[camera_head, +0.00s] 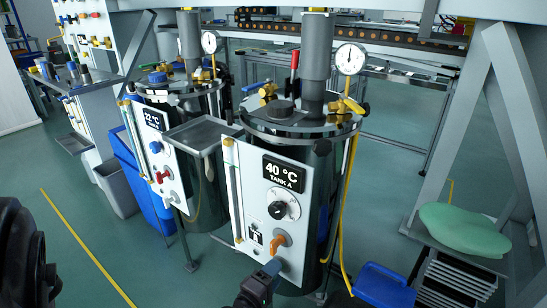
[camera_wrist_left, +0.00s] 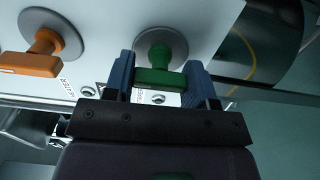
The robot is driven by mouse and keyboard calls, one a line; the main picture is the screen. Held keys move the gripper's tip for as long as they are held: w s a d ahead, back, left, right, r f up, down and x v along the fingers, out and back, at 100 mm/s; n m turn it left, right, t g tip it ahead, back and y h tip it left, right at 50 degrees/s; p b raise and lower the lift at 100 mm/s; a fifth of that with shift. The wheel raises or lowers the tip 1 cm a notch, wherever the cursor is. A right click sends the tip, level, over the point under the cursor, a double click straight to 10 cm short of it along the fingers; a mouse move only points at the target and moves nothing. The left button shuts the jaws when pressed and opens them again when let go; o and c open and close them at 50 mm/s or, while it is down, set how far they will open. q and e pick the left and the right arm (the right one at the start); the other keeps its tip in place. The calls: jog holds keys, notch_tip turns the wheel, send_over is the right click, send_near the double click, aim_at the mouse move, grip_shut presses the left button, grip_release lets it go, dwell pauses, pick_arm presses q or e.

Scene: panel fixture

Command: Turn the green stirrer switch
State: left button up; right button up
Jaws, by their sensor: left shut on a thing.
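The green stirrer switch (camera_wrist_left: 158,66) shows in the left wrist view, a T-shaped handle on a round grey base on the white panel (camera_wrist_left: 105,30). The blue fingers of my left gripper (camera_wrist_left: 160,80) stand on both sides of its bar and are shut on it. In the head view my left gripper (camera_head: 267,272) is at the lower edge of the Tank A panel (camera_head: 258,190), just below the orange switch (camera_head: 279,240). The green switch is hidden there by the gripper. My right gripper is not in view.
The orange switch (camera_wrist_left: 42,52) sits left of the green one in the left wrist view. A black dial (camera_head: 278,209) and a 40 °C display (camera_head: 284,173) are above. A second tank (camera_head: 205,170) stands to the left. A yellow hose (camera_head: 346,215) hangs at the right.

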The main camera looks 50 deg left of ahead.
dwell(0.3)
pick_arm(q)
jog(key=o, duration=0.9)
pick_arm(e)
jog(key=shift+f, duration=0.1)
pick_arm(q)
jog(key=shift+o, duration=0.2)
jog(key=p+v, duration=0.1)
jog(key=v, duration=1)
jog(key=shift+p, duration=0.4)
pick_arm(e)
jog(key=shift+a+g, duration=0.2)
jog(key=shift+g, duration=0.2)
